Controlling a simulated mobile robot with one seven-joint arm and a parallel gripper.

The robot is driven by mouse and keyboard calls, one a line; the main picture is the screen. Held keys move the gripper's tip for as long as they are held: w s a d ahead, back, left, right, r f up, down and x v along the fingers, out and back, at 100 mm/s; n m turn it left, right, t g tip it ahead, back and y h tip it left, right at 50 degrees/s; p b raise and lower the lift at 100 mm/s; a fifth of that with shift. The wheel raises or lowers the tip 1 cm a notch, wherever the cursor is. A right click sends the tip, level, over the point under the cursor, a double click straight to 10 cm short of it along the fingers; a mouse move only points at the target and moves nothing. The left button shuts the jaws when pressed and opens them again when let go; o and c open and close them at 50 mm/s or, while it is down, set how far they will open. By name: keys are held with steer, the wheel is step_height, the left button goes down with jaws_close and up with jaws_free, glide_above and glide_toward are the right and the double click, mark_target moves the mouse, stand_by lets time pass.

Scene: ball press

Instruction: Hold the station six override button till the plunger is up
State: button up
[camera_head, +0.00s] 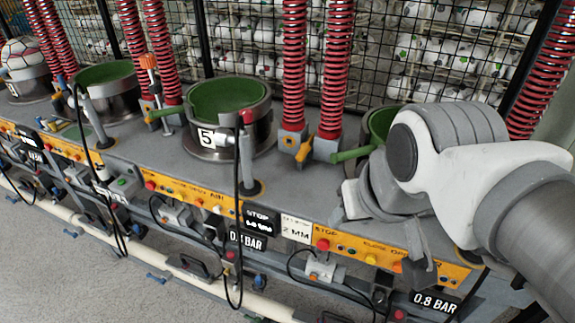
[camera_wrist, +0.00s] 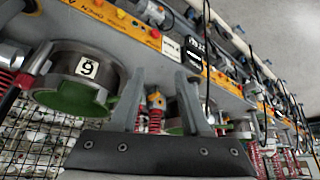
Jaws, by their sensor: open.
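The station six pot (camera_head: 376,125), a metal cup with green inside, is mostly hidden behind my arm. In the wrist view it is upside down, its number plate (camera_wrist: 88,67) reading like a 9. Its yellow panel strip (camera_head: 345,250) carries a red button (camera_head: 322,244) and a yellow button (camera_head: 371,258); the red button also shows in the wrist view (camera_wrist: 155,33). I cannot tell which is the override button. My gripper (camera_head: 385,240) is open and empty, above the strip; its fingers (camera_wrist: 160,75) show apart in the wrist view. The plunger's height cannot be seen.
The station five pot (camera_head: 228,120) stands to the left, with a black cable at its front. Red coiled hoses (camera_head: 293,65) rise behind the bench. A wire cage (camera_head: 380,50) of balls is at the back. A 0.8 bar display (camera_head: 435,302) sits below the strip.

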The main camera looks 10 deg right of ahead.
jaws_close()
stand_by(1.6)
